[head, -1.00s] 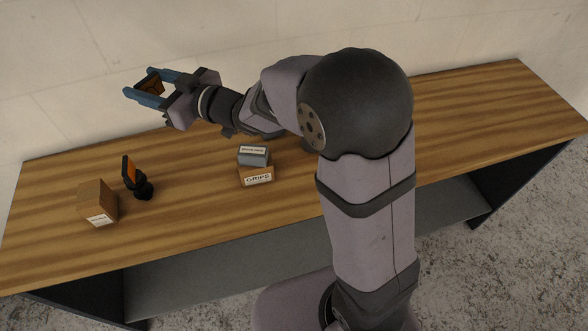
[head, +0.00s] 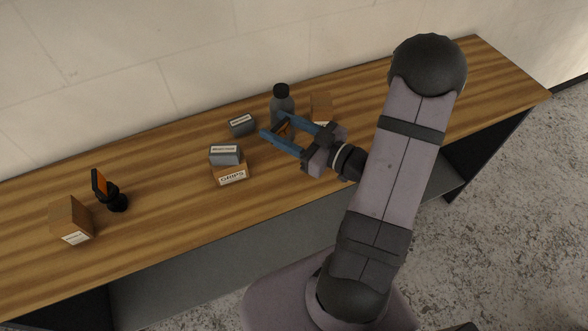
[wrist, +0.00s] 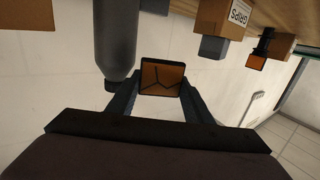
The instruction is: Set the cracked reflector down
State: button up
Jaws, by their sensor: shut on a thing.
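The cracked reflector (head: 284,129) is a small orange plate with a dark frame. My gripper (head: 275,126) is shut on it, above the bench in front of a grey bottle. In the wrist view the reflector (wrist: 165,72), with dark branching crack lines, sits between the fingertips (wrist: 162,80). The wrist picture shows the bench at the top. A second orange reflector (head: 99,182) stands upright on a black mount at the left of the bench; it also shows in the wrist view (wrist: 256,62).
The wooden bench (head: 160,165) holds a grey bottle (head: 282,105), a box (head: 321,105) behind my gripper, a grey box (head: 241,125), another grey box (head: 225,154) on the GRIPS box (head: 232,174), and a brown box (head: 72,218). The bench is clear between the GRIPS box and the mount.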

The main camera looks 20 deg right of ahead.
jog(key=shift+s+d+f+h, duration=0.15)
jog(key=shift+s+d+f, duration=0.1)
jog(key=shift+s+d, duration=0.4)
jog(key=shift+s+d+f+h, duration=0.2)
jog(key=shift+s+d, duration=0.15)
jog(key=shift+s, duration=0.55)
send_over(294, 170)
jog(key=shift+f, duration=3.15)
jog(key=shift+f, duration=0.1)
jog(key=shift+f+p, duration=0.4)
jog(key=shift+f, duration=1.4)
jog(key=shift+f, duration=0.1)
jog(key=shift+f, duration=0.15)
jog(key=o, duration=1)
